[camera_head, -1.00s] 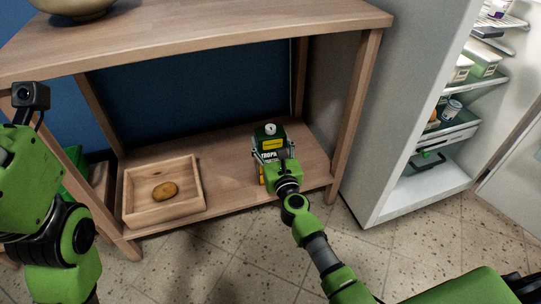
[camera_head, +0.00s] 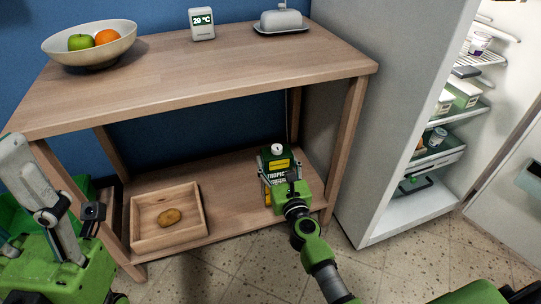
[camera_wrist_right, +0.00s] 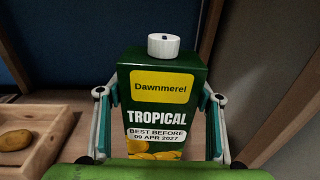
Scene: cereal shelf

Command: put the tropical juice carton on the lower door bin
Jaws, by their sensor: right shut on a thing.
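The tropical juice carton (camera_head: 277,164) is dark green with a yellow label and a white cap. It stands upright at the right end of the table's lower shelf. My right gripper (camera_head: 273,180) is shut on it, with a finger on each side. In the right wrist view the carton (camera_wrist_right: 160,98) faces me between the fingers; its base is hidden, so I cannot tell whether it touches the shelf. Part of my left gripper (camera_head: 42,190) shows at the left edge; its opening is unclear. A pale bin (camera_head: 530,176) shows partly on the open fridge door at far right.
The wooden table (camera_head: 200,75) has a post (camera_head: 345,150) just right of the carton. A wooden tray (camera_head: 140,240) with a potato (camera_head: 169,216) lies on the lower shelf. The open fridge (camera_head: 395,130) stands right, its shelves stocked. Floor between is clear.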

